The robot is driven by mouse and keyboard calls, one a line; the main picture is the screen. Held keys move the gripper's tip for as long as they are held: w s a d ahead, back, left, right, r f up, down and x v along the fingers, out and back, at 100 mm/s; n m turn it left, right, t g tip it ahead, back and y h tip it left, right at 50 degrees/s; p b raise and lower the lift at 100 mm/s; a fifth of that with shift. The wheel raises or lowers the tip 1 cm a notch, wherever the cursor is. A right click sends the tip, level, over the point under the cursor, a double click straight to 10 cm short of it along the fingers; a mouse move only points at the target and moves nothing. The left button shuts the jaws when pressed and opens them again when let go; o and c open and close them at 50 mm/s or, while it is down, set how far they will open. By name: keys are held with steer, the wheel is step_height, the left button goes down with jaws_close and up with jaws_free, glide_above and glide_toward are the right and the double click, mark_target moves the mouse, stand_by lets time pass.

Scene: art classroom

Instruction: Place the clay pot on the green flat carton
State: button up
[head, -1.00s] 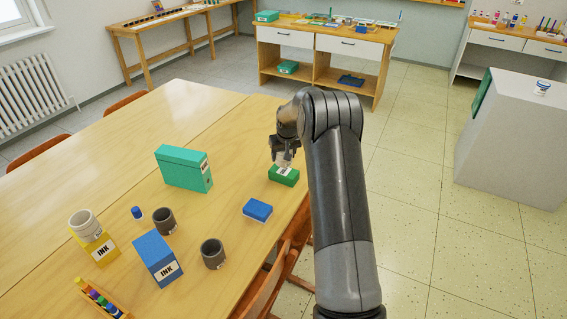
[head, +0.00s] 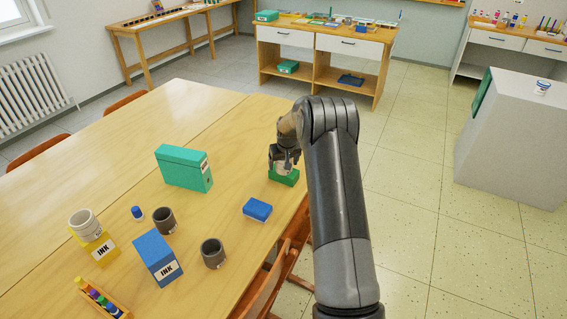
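The green flat carton (head: 286,181) lies near the right edge of the big wooden table. My gripper (head: 284,167) is directly above it, fingers pointing down. A small pale thing (head: 282,168), which looks like the clay pot, is between the fingers, mostly hidden by them. It is at the carton's top; I cannot tell whether it touches. Another pale pot (head: 84,224) is on the yellow ink box (head: 98,248) at the left.
A blue flat box (head: 257,209), a teal carton (head: 183,168), a blue ink box (head: 158,258) and two dark cups (head: 164,221) (head: 213,253) stand on the table (head: 120,130). A small blue-capped jar (head: 137,213) and a bottle rack (head: 104,299) are at the left.

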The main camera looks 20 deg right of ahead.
steer(key=v, duration=1.2)
steer(key=s+a+r+t, duration=0.1)
steer(key=s+a+r, duration=0.3)
steer(key=s+r, duration=0.55)
steer(key=s+a+r, duration=0.5)
steer(key=s+r, duration=0.4)
steer(key=s, duration=0.2)
steer(key=s+a, duration=0.1)
steer(key=s, duration=1.1)
steer(key=s+a+t, duration=0.1)
steer(key=s+a, duration=0.1)
steer(key=s, duration=1.1)
steer(key=shift+s+a, duration=0.25)
steer(key=shift+a, duration=0.05)
